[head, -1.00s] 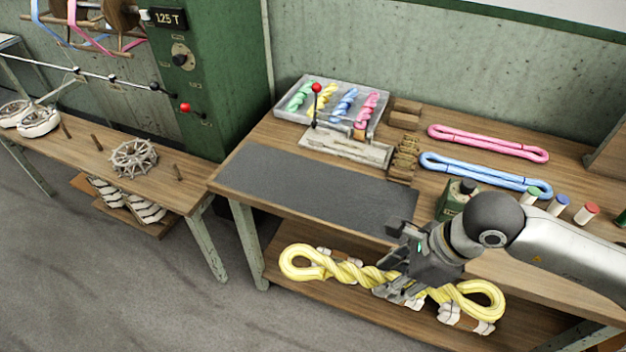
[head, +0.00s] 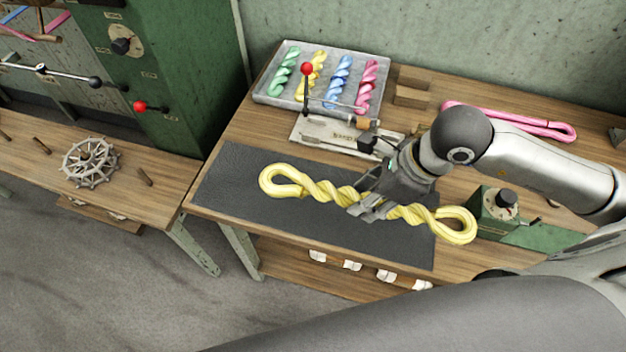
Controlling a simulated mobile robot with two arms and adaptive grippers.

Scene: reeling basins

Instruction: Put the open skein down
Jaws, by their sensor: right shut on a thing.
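The yellow skein (head: 310,190) is twisted along its middle and has an open loop at each end. My right gripper (head: 368,205) is shut on the skein around its middle. The skein shows over the dark grey mat (head: 235,170) on the workbench, its right loop reaching past the mat's right side. I cannot tell whether it touches the mat. My left gripper is not in view.
A grey tray (head: 263,92) with several small twisted skeins stands at the back left of the bench. A red-knobbed lever (head: 307,70) stands before it. A pink skein (head: 520,122) lies at back right. A green box (head: 490,215) stands right of the mat.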

